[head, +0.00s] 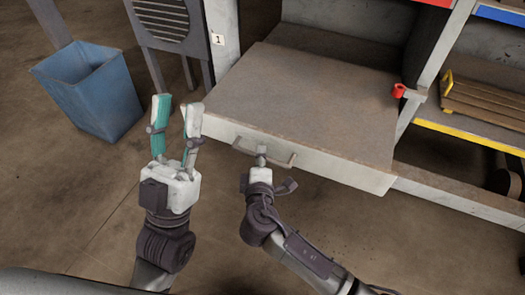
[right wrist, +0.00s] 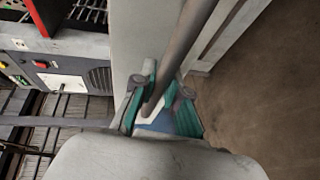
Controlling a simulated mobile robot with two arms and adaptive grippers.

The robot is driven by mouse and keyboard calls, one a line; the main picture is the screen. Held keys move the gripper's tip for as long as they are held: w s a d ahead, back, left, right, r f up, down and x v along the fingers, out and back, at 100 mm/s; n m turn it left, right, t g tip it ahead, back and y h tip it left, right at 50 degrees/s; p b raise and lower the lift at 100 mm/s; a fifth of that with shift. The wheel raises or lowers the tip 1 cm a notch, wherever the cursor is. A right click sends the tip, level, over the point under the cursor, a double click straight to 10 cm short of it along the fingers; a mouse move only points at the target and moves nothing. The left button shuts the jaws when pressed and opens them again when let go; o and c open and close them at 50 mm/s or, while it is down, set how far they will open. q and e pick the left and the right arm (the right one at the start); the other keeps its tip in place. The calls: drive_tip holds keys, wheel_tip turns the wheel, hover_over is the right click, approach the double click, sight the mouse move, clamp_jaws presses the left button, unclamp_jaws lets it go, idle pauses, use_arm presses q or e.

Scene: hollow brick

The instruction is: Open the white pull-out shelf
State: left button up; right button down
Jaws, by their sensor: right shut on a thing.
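The white pull-out shelf (head: 300,95) stands out from the cabinet front, its brown top surface showing in the head view. A bar handle (head: 280,160) runs along its white front face. My right gripper (head: 261,152) is at the middle of the handle. In the right wrist view, the green-padded fingers of my right gripper (right wrist: 160,108) are shut around the handle bar (right wrist: 183,48). My left gripper (head: 176,102) is left of the shelf's front corner, fingers apart and empty, pointing up.
A blue bin (head: 93,92) stands on the floor at the left. A red cup-like object (head: 398,91) sits by the shelf's right edge. A wooden crate (head: 485,103) lies on a yellow-edged shelf at the right. Bare floor lies in front of the pull-out shelf.

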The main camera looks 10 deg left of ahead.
drive_tip(key=c, duration=1.2)
unclamp_jaws()
drive_tip(key=shift+s, duration=0.1)
drive_tip(key=s, duration=0.4)
drive_tip(key=s+r, duration=0.1)
drive_tip(key=s, duration=0.2)
drive_tip(key=s+d+r, duration=0.1)
drive_tip(key=s, duration=0.3)
drive_tip(key=shift+s, duration=0.35)
